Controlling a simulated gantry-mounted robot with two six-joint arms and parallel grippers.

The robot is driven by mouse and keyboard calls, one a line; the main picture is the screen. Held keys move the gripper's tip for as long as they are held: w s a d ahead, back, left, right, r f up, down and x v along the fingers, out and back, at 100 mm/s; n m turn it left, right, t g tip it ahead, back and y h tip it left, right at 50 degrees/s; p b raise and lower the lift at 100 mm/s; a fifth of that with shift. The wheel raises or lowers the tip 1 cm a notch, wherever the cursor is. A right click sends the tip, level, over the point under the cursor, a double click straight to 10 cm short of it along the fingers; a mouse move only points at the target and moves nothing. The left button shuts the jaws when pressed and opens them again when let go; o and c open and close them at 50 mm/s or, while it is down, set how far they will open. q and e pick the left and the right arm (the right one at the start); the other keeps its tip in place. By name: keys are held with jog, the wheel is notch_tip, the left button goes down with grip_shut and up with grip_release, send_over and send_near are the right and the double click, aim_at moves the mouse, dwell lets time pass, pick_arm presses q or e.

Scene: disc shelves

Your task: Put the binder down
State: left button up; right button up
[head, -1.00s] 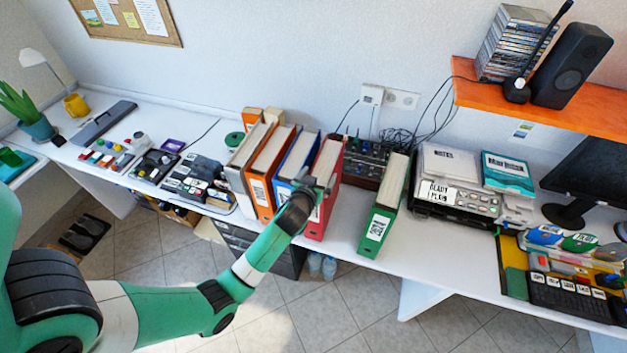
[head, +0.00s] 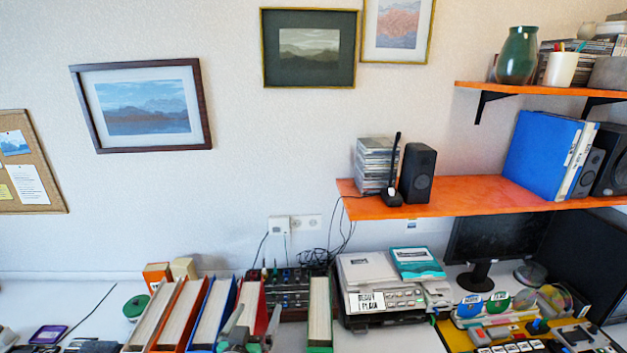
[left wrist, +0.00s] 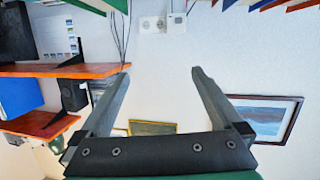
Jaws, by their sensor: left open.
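A row of binders stands on the white desk at the bottom of the head view: a grey-white one (head: 150,318), an orange one (head: 181,318), a blue one (head: 211,318) and a red one (head: 249,296). A green binder (head: 320,310) stands apart, to their right. My left gripper (head: 256,314) is in front of the red binder, its fingers pointing up. In the left wrist view this gripper (left wrist: 160,72) is open, with nothing between its fingers. Binder edges (left wrist: 265,5) show at the top of that view. My right gripper is not in view.
A dark box with cables (head: 287,290) is behind the gap between the red and green binders. A grey device (head: 385,293) stands right of the green binder. Above, an orange shelf (head: 450,196) carries speakers, discs and blue binders (head: 543,152).

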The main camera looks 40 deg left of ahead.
pick_arm(q)
jog(key=w+d+r+m+t+h, duration=0.1)
jog(key=w+d+r+t, duration=0.15)
jog(key=d+r, duration=0.45)
jog(key=w+d+r+m+t+h, duration=0.15)
jog(key=r+t, duration=0.25)
jog(key=r, duration=0.8)
jog(key=w+d+r+m+t+h, duration=0.1)
jog(key=d+r+m+t, duration=0.15)
jog(key=d+r, duration=0.45)
jog(key=s+d+r+m+t+h, duration=0.2)
jog(key=s+d+r+t+h, duration=0.1)
jog(key=r, duration=0.7)
jog(key=s+d+r+m+t+h, duration=0.2)
jog(key=s+d+r+h, duration=0.3)
jog(key=r, duration=0.5)
jog(key=shift+s+d+r+t, duration=0.2)
jog(key=shift+s+d+t, duration=0.4)
jog(key=shift+s, duration=0.6)
jog(key=shift+a+r, duration=0.1)
